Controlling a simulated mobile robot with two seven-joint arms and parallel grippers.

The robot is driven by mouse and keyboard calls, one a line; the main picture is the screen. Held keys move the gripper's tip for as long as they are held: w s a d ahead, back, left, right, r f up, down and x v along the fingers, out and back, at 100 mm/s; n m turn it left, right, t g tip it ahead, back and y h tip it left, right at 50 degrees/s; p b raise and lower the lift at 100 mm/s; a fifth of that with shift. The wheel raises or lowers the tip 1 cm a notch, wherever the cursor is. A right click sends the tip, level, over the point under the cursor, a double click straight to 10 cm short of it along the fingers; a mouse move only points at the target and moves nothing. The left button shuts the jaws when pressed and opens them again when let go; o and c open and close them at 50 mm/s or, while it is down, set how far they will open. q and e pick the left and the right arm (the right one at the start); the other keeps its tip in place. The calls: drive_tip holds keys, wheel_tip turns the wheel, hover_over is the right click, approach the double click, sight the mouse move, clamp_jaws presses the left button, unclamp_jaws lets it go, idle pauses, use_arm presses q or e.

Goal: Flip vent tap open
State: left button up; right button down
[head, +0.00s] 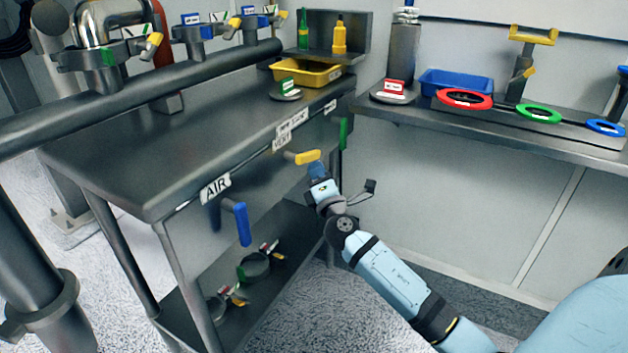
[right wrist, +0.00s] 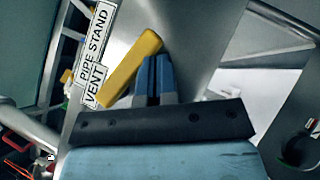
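The vent tap is a yellow lever (head: 308,157) on the front of the steel bench, below the VENT label (head: 281,141). In the head view it lies nearly level. The right wrist view shows the yellow lever (right wrist: 131,66) slanting just left of my fingers. My right gripper (head: 316,170) is at the lever's right end in the head view. In the right wrist view its blue fingers (right wrist: 154,72) are close together, with nothing visible between them. I cannot tell whether they touch the lever. My left gripper is not in view.
A blue lever (head: 242,224) hangs down by the AIR label (head: 215,189). A green handle (head: 343,132) is at the bench's right end. Clamps lie on the lower shelf (head: 282,235). A yellow tray (head: 306,73) stands on the bench. The floor right of the bench is open.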

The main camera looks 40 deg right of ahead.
drive_tip(key=shift+w+d+r, duration=0.2)
drive_tip(key=shift+d+r, duration=0.3)
drive_tip(key=shift+r, duration=0.15)
drive_tip(key=shift+d+r, duration=0.1)
drive_tip(key=shift+r, duration=0.05)
idle(0.4)
